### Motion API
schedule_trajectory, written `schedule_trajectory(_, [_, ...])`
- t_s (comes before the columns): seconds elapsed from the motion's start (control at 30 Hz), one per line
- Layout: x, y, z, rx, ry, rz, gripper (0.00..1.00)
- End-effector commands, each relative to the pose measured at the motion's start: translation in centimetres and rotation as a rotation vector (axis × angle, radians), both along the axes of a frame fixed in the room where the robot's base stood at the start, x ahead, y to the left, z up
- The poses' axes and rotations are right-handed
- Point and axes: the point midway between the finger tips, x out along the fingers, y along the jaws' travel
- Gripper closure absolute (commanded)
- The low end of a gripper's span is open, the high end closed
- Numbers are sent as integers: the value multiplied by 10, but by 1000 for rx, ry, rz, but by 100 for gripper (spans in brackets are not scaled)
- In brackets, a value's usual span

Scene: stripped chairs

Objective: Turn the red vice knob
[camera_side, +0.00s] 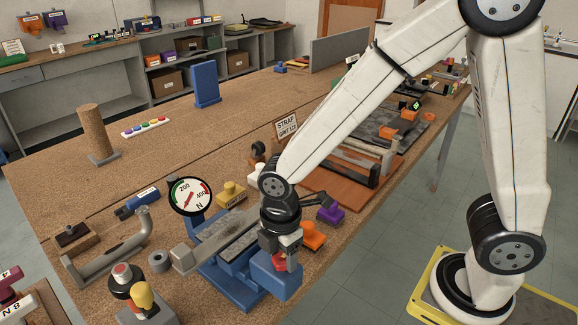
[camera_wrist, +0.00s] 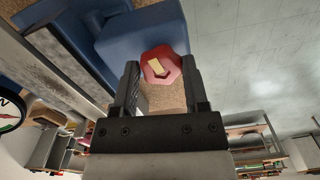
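The red vice knob (camera_wrist: 172,78) is faceted with a pale yellow mark on its face. In the side view a bit of the knob (camera_side: 278,260) shows at the front end of the blue vice (camera_side: 236,285), below my gripper (camera_side: 287,258). In the wrist view my gripper (camera_wrist: 160,62) is open, with one dark finger on each side of the knob. The knob's near part lies between the fingertips, with a narrow gap at the left; contact at the right finger is hard to tell. The blue vice body (camera_wrist: 140,35) is just behind the knob.
An orange block (camera_side: 313,235) and a purple block (camera_side: 331,214) sit close to the right. A red-topped button and yellow knob (camera_side: 142,296) stand front left.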

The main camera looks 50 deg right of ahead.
Motion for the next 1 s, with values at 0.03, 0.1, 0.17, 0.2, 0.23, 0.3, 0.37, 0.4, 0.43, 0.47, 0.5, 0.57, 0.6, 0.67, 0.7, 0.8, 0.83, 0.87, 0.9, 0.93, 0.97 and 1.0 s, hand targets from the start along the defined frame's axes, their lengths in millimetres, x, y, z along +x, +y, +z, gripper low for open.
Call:
schedule_trajectory(0.03, [7, 0, 2, 4, -22, -1, 30])
schedule_trajectory(0.1, [6, 0, 2, 4, -20, -1, 11])
schedule_trajectory(0.17, [6, 0, 2, 4, -18, -1, 11])
schedule_trajectory(0.2, [5, 0, 2, 4, -17, -1, 11])
schedule_trajectory(0.23, [5, 0, 2, 4, -16, -1, 11])
schedule_trajectory(0.3, [5, 0, 1, 4, -15, -1, 11])
schedule_trajectory(0.37, [4, 0, 2, 4, -14, -1, 11])
schedule_trajectory(0.4, [4, 0, 2, 4, -14, -1, 11])
schedule_trajectory(0.43, [4, 0, 2, 4, -14, -1, 11])
schedule_trajectory(0.47, [4, 1, 3, 4, -14, -1, 11])
schedule_trajectory(0.5, [4, 1, 4, 4, -14, -1, 11])
schedule_trajectory(0.57, [4, 1, 7, 4, -14, -1, 11])
schedule_trajectory(0.6, [4, 1, 9, 4, -13, -1, 11])
schedule_trajectory(0.67, [4, 1, 14, 4, -15, -1, 11])
schedule_trajectory(0.7, [4, 1, 18, 5, -15, -1, 11])
schedule_trajectory(0.8, [4, 1, 28, 6, -17, -1, 11])
schedule_trajectory(0.83, [4, 1, 31, 5, -17, -1, 11])
schedule_trajectory(0.87, [5, 1, 35, 5, -17, -1, 11])
schedule_trajectory(0.9, [5, 1, 40, 5, -18, -1, 11])
schedule_trajectory(0.93, [5, 1, 44, 5, -18, -1, 11])
schedule_trajectory(0.97, [5, 1, 48, 5, -18, -1, 11])
schedule_trajectory(1.0, [5, 0, 52, 5, -18, -1, 11])
